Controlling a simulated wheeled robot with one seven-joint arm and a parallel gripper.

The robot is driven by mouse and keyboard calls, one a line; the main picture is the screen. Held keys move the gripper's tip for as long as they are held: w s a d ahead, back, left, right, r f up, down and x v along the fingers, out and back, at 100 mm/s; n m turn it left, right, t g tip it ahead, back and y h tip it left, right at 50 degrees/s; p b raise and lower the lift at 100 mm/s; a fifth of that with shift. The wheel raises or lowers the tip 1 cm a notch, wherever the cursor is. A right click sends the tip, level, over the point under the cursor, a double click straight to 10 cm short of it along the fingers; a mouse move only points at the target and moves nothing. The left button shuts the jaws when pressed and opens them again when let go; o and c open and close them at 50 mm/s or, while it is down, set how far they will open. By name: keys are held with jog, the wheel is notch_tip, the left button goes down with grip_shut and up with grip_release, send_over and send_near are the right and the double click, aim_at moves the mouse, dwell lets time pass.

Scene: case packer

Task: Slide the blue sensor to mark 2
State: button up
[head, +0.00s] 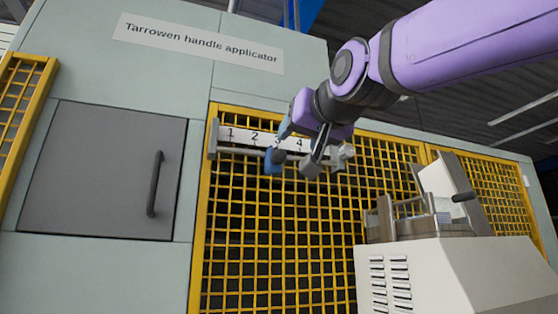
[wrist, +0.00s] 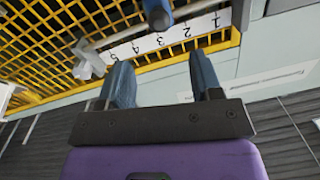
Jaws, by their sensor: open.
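The blue sensor (head: 274,161) sits on a thin horizontal rail below a white strip of number marks (head: 242,136). It stands at about mark 3, and its exact offset is hard to tell. In the wrist view the sensor (wrist: 158,14) is at the top edge, partly cut off, with mark 2 (wrist: 187,32) to the right of mark 3. My gripper (head: 294,150) is open and empty, close in front of the strip. In the wrist view its fingers (wrist: 160,72) are spread either side of the sensor's line, seemingly short of it.
A yellow mesh guard (head: 268,235) lies behind the rail. Grey end brackets (head: 213,138) bound the rail. A grey door with a handle (head: 153,185) is at left. A pale machine housing (head: 455,275) with a lever stands at lower right.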

aim_at(282, 154)
jog(key=x, duration=0.8)
jog(key=shift+w+d+f, duration=0.1)
jog(key=shift+w+d, duration=0.05)
jog(key=shift+x, duration=1.2)
grip_shut()
